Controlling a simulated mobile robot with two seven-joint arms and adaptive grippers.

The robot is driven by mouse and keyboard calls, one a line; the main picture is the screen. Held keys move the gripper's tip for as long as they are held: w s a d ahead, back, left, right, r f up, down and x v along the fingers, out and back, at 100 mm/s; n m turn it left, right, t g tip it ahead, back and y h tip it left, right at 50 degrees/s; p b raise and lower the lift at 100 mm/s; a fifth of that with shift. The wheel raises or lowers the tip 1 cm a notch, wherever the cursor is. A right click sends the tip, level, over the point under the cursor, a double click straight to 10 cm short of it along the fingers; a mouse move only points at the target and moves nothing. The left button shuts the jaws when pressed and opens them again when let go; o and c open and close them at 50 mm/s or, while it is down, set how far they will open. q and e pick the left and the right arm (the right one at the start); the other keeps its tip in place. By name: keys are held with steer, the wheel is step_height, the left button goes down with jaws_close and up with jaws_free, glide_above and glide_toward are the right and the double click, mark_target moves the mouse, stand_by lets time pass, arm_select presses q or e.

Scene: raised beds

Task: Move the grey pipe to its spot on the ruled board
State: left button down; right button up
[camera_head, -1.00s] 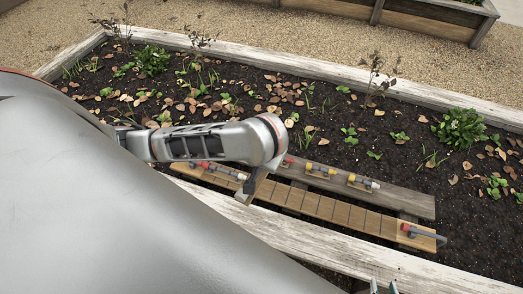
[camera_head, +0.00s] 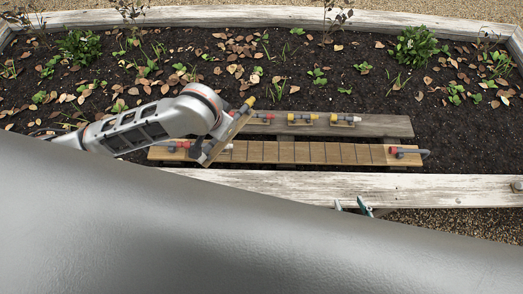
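The ruled board (camera_head: 290,153) is a long light-wood strip with dark cross lines, lying level in the bed. My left gripper (camera_head: 207,153) is over its left part, its fingers mostly hidden. A grey pipe (camera_head: 238,112) on a small wooden base is tilted at this gripper, above the boards, and appears held by it. A red-ended piece (camera_head: 178,146) lies at the board's left end. A red-and-grey piece (camera_head: 410,152) lies at its right end. My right gripper (camera_head: 352,207) shows only its teal fingertips, apart, at the front timber; nothing shows between them.
A grey plank (camera_head: 385,125) lies behind the ruled board, bearing several yellow-and-grey pieces (camera_head: 345,120). The white front timber (camera_head: 270,186) of the bed runs before the boards. Soil with leaves and plants (camera_head: 415,47) lies behind. My own grey body hides the lower view.

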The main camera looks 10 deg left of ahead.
arm_select(q)
steer(key=w+d+f+m+g+h+b, duration=0.2)
steer(key=w+d+f+m+h+b, duration=0.15)
steer(key=w+d+f+m, duration=0.5)
steer(key=f+m+b, duration=0.1)
steer(key=f+b, duration=0.1)
steer(key=f, duration=0.4)
steer(key=w+f+m+b, duration=0.1)
steer(key=f+b, duration=0.1)
steer(key=f, duration=0.4)
steer(key=f+m+b, duration=0.1)
steer(key=f+b, duration=0.1)
steer(key=f, duration=0.4)
steer(key=shift+w+h, duration=0.3)
steer(key=shift+h, duration=0.05)
steer(key=shift+w+f, duration=0.1)
steer(key=shift+f, duration=0.2)
steer(key=shift+w+r, duration=0.1)
steer(key=shift+r, duration=0.15)
steer(key=shift+f, duration=0.15)
arm_select(e)
steer(key=shift+n, duration=0.3)
steer(key=f, duration=0.1)
steer(key=w+f, duration=0.1)
steer(key=f, duration=0.2)
steer(key=shift+w, duration=0.35)
